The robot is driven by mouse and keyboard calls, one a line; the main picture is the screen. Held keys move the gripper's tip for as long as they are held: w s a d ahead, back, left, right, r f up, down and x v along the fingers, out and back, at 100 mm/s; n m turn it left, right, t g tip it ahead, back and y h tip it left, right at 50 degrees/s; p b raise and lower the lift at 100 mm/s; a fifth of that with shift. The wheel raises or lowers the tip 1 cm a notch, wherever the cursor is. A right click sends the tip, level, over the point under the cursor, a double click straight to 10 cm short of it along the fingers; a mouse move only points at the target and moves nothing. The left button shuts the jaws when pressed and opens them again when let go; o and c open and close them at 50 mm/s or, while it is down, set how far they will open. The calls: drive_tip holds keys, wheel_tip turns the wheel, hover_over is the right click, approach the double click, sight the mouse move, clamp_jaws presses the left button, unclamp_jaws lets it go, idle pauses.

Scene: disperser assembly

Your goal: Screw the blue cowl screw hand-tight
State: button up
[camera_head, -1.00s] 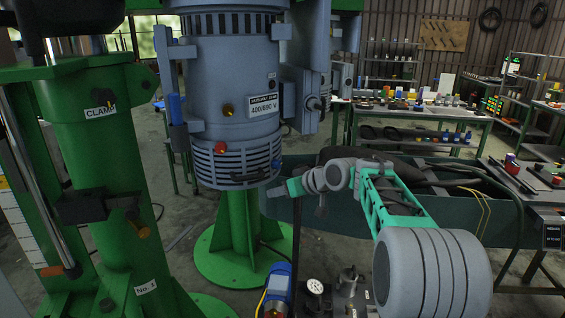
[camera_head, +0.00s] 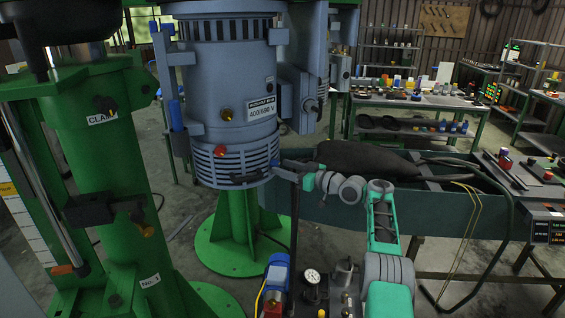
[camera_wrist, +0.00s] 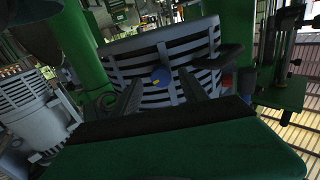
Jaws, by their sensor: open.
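The blue cowl screw (camera_wrist: 161,76) shows in the wrist view as a round blue head with a small yellow mark, on the slotted grey cowl (camera_wrist: 125,67). My gripper (camera_wrist: 161,91) is open, its two dark fingers on either side of the line to the screw head. The fingertips look close to the cowl; I cannot tell whether they touch the screw. In the head view my gripper (camera_head: 284,165) is at the right side of the cowl (camera_head: 207,168), at the lower end of the grey motor (camera_head: 225,90). It largely hides the screw there.
A dark handle (camera_head: 247,179) juts from the cowl. A green column (camera_head: 135,190) stands at left. A blue pump (camera_head: 277,275) and a gauge (camera_head: 312,276) sit below.

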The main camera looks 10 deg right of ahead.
drive_tip(key=shift+w+a, duration=0.3)
drive_tip(key=shift+a, duration=0.15)
drive_tip(key=shift+c, duration=0.2)
clamp_jaws()
